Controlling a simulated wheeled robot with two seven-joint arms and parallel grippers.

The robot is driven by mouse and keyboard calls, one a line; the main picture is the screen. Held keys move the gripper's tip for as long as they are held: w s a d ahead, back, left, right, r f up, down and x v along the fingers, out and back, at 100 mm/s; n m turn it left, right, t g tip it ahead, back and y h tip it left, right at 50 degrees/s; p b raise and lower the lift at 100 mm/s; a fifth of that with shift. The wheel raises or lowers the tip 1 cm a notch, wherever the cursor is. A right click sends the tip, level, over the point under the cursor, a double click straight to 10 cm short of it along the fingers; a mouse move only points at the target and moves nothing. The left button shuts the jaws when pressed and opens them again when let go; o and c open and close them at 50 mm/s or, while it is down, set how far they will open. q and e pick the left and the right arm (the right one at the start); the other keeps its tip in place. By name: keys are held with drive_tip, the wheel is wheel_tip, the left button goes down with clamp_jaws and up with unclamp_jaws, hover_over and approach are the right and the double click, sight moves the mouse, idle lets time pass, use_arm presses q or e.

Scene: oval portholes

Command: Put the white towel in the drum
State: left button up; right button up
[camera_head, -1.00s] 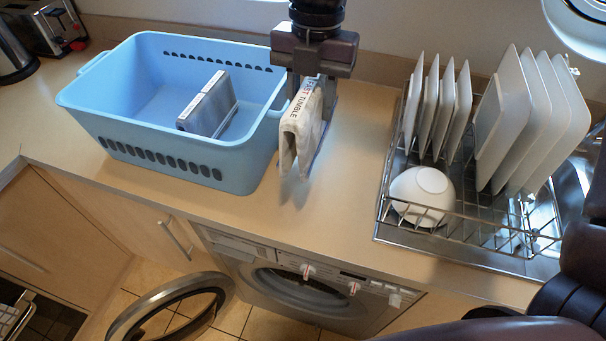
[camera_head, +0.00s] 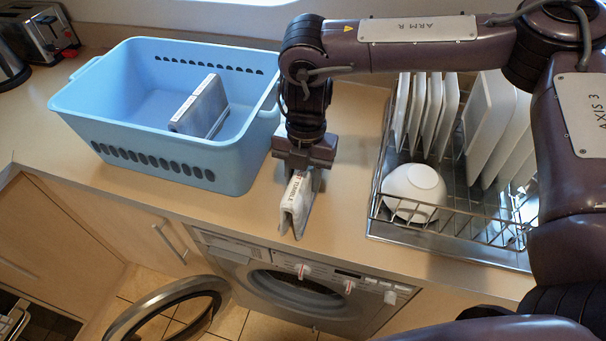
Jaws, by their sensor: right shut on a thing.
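My right gripper (camera_head: 302,180) is shut on the white towel (camera_head: 296,206), a folded cloth with a printed edge. It holds the towel hanging over the counter near its front edge, right of the blue basket and above the washing machine. The washing machine (camera_head: 318,292) is under the counter. Its round door (camera_head: 160,312) is swung open to the left. The drum opening (camera_head: 300,290) shows as a dark hollow, partly cut off from view by the steep angle. My left gripper is not in view.
A blue basket (camera_head: 215,165) holds a grey folded cloth (camera_head: 203,106). A wire dish rack (camera_head: 440,225) with plates and a white bowl (camera_head: 413,190) stands on the right, partly behind my right arm. A toaster (camera_head: 42,38) is at the far left.

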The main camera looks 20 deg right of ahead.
drive_tip(key=shift+f, duration=0.3)
drive_tip(key=shift+s+f, duration=0.1)
drive_tip(key=o, duration=1.2)
